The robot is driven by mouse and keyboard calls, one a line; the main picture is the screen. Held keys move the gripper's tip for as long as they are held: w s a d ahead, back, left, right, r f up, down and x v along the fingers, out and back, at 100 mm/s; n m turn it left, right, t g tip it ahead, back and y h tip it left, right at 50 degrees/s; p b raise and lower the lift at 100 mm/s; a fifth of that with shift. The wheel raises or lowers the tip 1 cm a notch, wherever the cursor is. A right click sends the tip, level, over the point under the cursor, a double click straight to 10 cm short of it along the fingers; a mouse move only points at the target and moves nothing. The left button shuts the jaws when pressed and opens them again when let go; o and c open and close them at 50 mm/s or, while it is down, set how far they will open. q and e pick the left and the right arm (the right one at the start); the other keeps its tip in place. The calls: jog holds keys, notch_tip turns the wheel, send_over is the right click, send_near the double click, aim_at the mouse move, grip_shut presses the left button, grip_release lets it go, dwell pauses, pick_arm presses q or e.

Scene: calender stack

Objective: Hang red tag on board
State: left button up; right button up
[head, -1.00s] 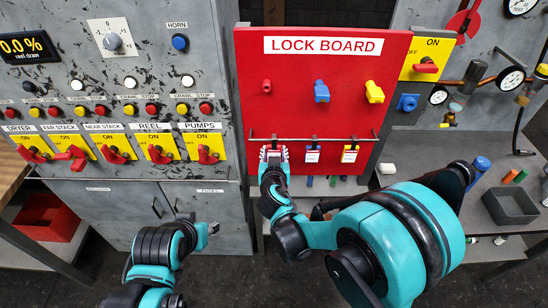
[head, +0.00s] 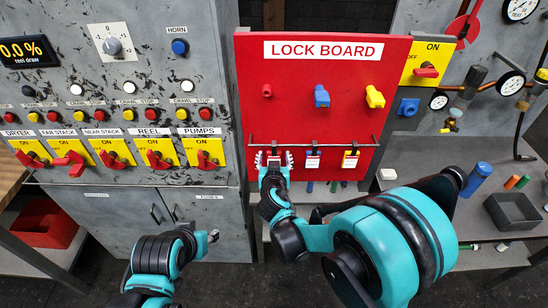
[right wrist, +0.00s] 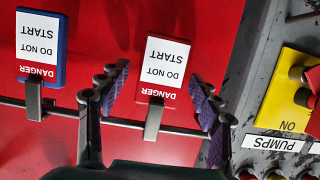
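The red tag (right wrist: 166,62), with a white "DO NOT START" label, hangs by a dark clip on the rail (right wrist: 65,112) in the right wrist view, which sees it upside down. My right gripper (right wrist: 157,95) is open, one finger on each side of the tag, with gaps between. In the head view the right gripper (head: 274,158) is at the left end of the rail under the red lock board (head: 300,120) and largely covers the tag. My left gripper (head: 213,237) is low in front of the cabinet, its finger opening unclear.
The blue tag (head: 312,161) and yellow tag (head: 350,160) hang farther right on the rail. Red (head: 267,91), blue (head: 321,96) and yellow (head: 374,97) locks sit on the board above. A switch panel stands left; a shelf with a dark bin (head: 512,211) is right.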

jog(key=v, duration=1.2)
jog(key=s+d+f+g+h+b, duration=0.15)
jog(key=s+d+g, duration=0.3)
jog(key=d, duration=0.95)
jog(key=s+d+f+g, duration=0.1)
jog(key=s+d, duration=0.1)
jog(key=s, duration=0.4)
jog(key=s+d+f+g+y, duration=0.1)
jog(key=s+g, duration=0.1)
jog(key=s, duration=0.4)
jog(key=shift+d+f, duration=0.35)
jog(key=shift+d, duration=0.05)
jog(key=shift+s+y, duration=0.1)
jog(key=shift+y, duration=0.15)
